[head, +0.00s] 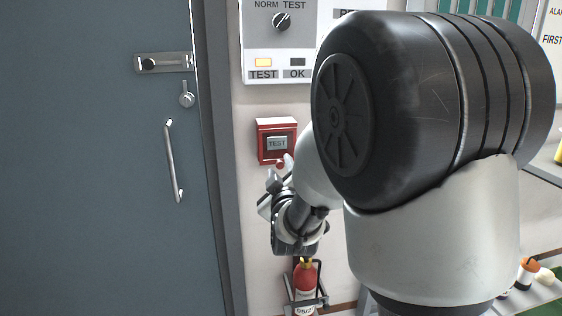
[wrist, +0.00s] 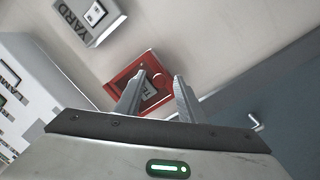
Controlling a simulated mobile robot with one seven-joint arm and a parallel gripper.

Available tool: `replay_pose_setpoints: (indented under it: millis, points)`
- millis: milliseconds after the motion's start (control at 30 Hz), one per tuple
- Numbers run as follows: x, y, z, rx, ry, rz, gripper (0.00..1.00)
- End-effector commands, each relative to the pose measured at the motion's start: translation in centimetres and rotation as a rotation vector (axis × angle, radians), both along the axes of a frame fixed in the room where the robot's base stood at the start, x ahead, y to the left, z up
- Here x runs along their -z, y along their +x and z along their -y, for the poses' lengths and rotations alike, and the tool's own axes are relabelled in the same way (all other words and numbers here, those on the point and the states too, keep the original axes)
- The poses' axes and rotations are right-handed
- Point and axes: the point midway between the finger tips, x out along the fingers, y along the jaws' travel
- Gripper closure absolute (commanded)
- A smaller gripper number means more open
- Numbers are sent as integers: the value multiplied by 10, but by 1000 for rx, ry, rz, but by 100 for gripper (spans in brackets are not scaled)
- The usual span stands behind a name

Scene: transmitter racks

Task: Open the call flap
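The call box (head: 262,140) is a red box on the white wall, with a grey flap (head: 278,143) marked TEST on its front. The flap looks closed. My gripper (head: 281,168) is just below and in front of the box in the head view, partly hidden by my arm. In the wrist view my gripper (wrist: 160,78) is open, with its two fingers apart and empty. The red call box (wrist: 119,79) shows behind and between the fingers, which hide part of its front. I cannot tell whether a fingertip touches it.
A blue-grey door (head: 90,200) with a long handle (head: 172,160) and a latch (head: 163,62) is to the left. A white panel (head: 262,45) with a knob hangs above the box. A red extinguisher (head: 305,277) stands below my gripper.

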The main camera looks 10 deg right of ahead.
Motion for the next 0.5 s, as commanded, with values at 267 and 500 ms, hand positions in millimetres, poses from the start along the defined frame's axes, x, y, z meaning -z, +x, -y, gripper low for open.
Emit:
replay_pose_setpoints:
  millis: [267, 500]
  points:
    - [0, -2, -1, 1, 0, 1, 64]
    - [0, -2, -1, 1, 0, 1, 80]
